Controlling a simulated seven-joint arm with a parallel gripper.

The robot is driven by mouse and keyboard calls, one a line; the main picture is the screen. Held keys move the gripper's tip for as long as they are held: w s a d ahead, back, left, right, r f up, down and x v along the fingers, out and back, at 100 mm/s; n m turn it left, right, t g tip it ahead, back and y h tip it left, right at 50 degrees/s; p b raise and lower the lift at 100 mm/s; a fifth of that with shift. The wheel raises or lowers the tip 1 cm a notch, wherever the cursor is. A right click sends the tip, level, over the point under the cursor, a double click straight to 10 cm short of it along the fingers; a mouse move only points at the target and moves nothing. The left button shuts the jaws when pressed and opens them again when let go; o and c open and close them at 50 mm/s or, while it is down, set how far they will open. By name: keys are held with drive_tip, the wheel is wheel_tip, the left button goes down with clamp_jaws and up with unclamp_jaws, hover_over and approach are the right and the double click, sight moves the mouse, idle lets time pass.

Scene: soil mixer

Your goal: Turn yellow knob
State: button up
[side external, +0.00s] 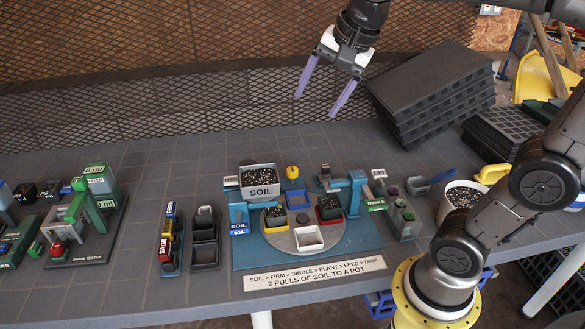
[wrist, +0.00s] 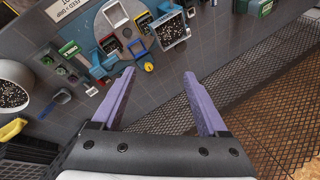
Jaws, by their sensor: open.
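The yellow knob (side external: 292,172) is a small round cap at the back of the soil mixer, just behind the blue-framed tray and right of the SOIL hopper (side external: 259,190). In the wrist view the yellow knob (wrist: 149,67) shows between my two fingertips in the picture, well beyond them. My gripper (side external: 316,103) is open and empty, high above the back of the table, with its purple fingers spread. In the wrist view my gripper (wrist: 159,73) also has nothing between its fingers. It is apart from the knob.
A turntable (side external: 341,236) with several small pots is in front of the knob. A blue arm with a green end (side external: 357,188) stands to its right. Stacked black trays (side external: 430,90) are at the back right, and a bucket of soil (side external: 462,195) at right. Table behind the mixer is clear.

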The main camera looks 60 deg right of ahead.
drive_tip(key=w+d+f+m+g, duration=0.1)
drive_tip(key=w+d+m, duration=0.2)
drive_tip(key=w, duration=0.2)
drive_tip(key=w+d+f+m, duration=0.2)
drive_tip(key=w, duration=0.3)
drive_tip(key=m+g, duration=0.4)
drive_tip(key=m, duration=0.1)
hover_over(293, 169)
wheel_tip(293, 169, down, 20)
wheel_tip(293, 169, down, 13)
drive_tip(key=shift+f, duration=0.1)
clamp_jaws()
